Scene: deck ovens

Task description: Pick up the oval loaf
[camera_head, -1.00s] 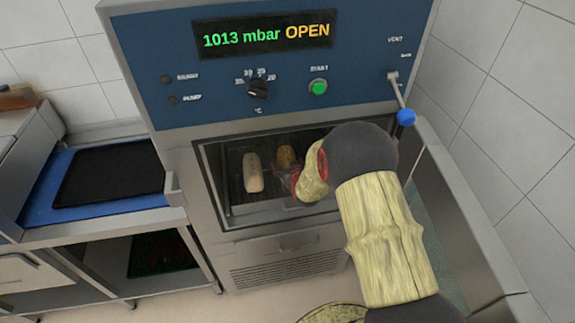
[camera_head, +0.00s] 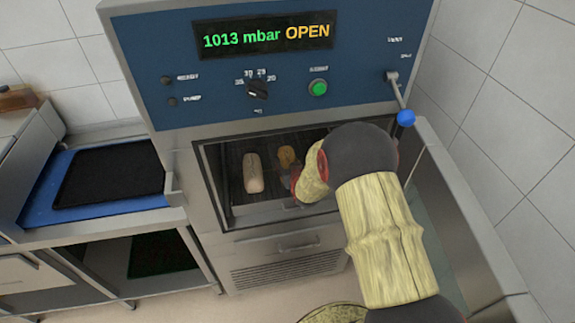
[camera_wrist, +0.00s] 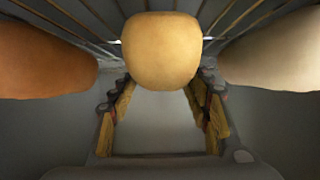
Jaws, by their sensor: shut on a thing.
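A golden, rounded oval loaf (camera_wrist: 160,48) is at the top middle of the wrist view, between the fingertips of my gripper (camera_wrist: 160,84). My gripper is shut on it, with one finger on each side. In the head view the oval loaf (camera_head: 286,156) lies inside the open chamber, partly covered by my gripper (camera_head: 288,174). My wrist hides the chamber's right part. Whether the loaf touches the rack cannot be told.
A long pale loaf (camera_head: 253,173) lies left of the oval loaf; it shows at right in the wrist view (camera_wrist: 275,52). A brown loaf (camera_wrist: 42,60) is on the other side. The chamber's metal frame (camera_head: 200,175) surrounds them. A dark tray (camera_head: 110,172) lies on the left counter.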

